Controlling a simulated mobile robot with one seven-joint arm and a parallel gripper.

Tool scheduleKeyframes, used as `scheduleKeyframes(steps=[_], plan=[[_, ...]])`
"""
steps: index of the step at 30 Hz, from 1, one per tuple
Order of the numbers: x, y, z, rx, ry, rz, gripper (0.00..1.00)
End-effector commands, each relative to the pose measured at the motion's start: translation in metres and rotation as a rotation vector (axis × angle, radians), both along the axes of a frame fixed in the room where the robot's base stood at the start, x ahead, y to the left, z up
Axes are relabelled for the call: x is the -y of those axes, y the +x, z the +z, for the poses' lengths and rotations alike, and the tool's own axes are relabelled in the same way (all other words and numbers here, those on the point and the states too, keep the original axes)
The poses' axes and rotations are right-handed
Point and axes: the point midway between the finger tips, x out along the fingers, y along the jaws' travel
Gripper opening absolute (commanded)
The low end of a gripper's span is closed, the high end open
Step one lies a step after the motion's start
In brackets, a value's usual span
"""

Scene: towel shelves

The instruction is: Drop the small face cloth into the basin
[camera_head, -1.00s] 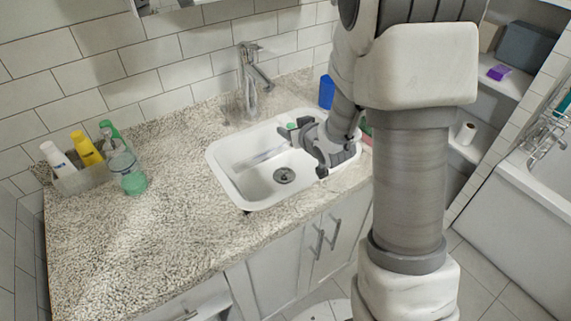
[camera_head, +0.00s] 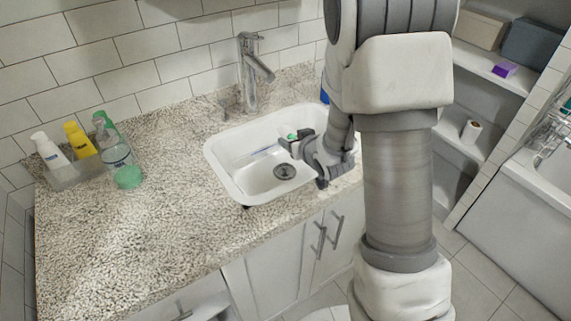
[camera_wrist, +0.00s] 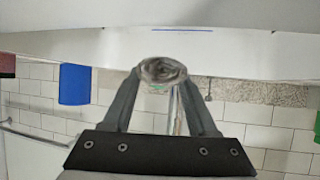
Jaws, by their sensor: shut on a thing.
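The white basin (camera_head: 216,165) is set in the speckled counter, its drain showing at the bottom. My gripper (camera_head: 288,143) is over the right part of the basin, fingers pointing left. In the wrist view my gripper (camera_wrist: 160,82) is shut on a small rolled grey-brown cloth (camera_wrist: 163,69), the face cloth, held between the fingertips. The basin's white wall shows behind it, at the top of that view (camera_wrist: 200,45). In the head view I cannot make out the cloth clearly. The height of the cloth above the basin floor is hard to tell.
A metal tap (camera_head: 250,75) stands behind the basin. A blue object (camera_wrist: 75,84) is beside it, mostly hidden by my arm in the head view. The counter between is clear.

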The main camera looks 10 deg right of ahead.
Motion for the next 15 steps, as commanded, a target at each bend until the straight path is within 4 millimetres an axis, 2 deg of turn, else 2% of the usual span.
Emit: scheduleKeyframes(steps=[1,6,7,15], plan=[[0.0000,0.0001,0.0004,0.000,0.000,0.000,0.60],[-0.0001,0.0001,0.0005,0.000,0.000,0.000,0.91],[-0.0001,0.0001,0.0005,0.000,0.000,0.000,0.94],[0.0000,-0.0004,0.0005,0.000,0.000,0.000,0.94]])
